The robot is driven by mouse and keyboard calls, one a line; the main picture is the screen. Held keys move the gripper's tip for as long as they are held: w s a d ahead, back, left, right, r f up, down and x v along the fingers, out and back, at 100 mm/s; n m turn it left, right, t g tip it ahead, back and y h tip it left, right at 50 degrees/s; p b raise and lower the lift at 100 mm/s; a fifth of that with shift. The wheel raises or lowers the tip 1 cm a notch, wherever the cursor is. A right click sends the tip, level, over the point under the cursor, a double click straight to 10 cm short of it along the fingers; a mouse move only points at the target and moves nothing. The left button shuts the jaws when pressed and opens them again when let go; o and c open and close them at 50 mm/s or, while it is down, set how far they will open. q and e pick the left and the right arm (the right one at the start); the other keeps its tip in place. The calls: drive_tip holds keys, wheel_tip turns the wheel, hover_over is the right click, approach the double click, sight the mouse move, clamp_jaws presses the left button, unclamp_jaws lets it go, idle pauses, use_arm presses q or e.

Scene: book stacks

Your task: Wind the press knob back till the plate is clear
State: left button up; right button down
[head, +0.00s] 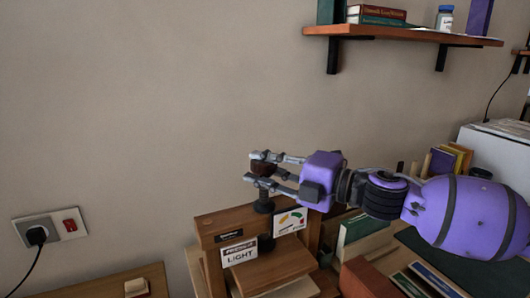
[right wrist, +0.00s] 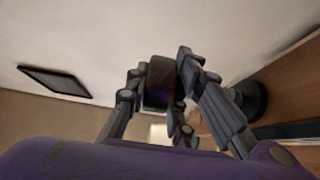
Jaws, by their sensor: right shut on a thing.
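The wooden book press (head: 228,221) stands at the lower middle of the head view. Its dark round knob (head: 262,168) tops a black screw (head: 264,203) above the crossbar. My right gripper (head: 258,167) comes in from the right and is shut on the knob, with its fingers on either side. The knob also shows between the fingers in the right wrist view (right wrist: 160,82). A wooden plate (head: 270,266) lies below the crossbar; I cannot tell whether it touches what is under it. My left gripper is not in view.
A shelf (head: 400,36) with books and a bottle (head: 445,18) hangs at upper right. Books (head: 362,228) stand right of the press, under my arm. A socket with a plug (head: 38,235) is on the left wall. The air left of the press is free.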

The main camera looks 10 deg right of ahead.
drive_tip(key=shift+a+r+m+t+h+p, duration=0.1)
drive_tip(key=shift+r+m+t+h+p, duration=0.3)
drive_tip(key=shift+r+t+p, duration=0.15)
drive_tip(key=shift+h+p, duration=0.3)
drive_tip(key=shift+w+f+m+t+h, duration=0.1)
drive_tip(key=shift+m+t+h, duration=0.35)
drive_tip(key=shift+m+h, duration=0.05)
drive_tip(key=c, duration=1.6)
unclamp_jaws()
drive_tip(key=shift+c, duration=0.2)
drive_tip(key=shift+o, duration=0.5)
drive_tip(key=shift+f, duration=0.15)
drive_tip(key=shift+f, duration=0.1)
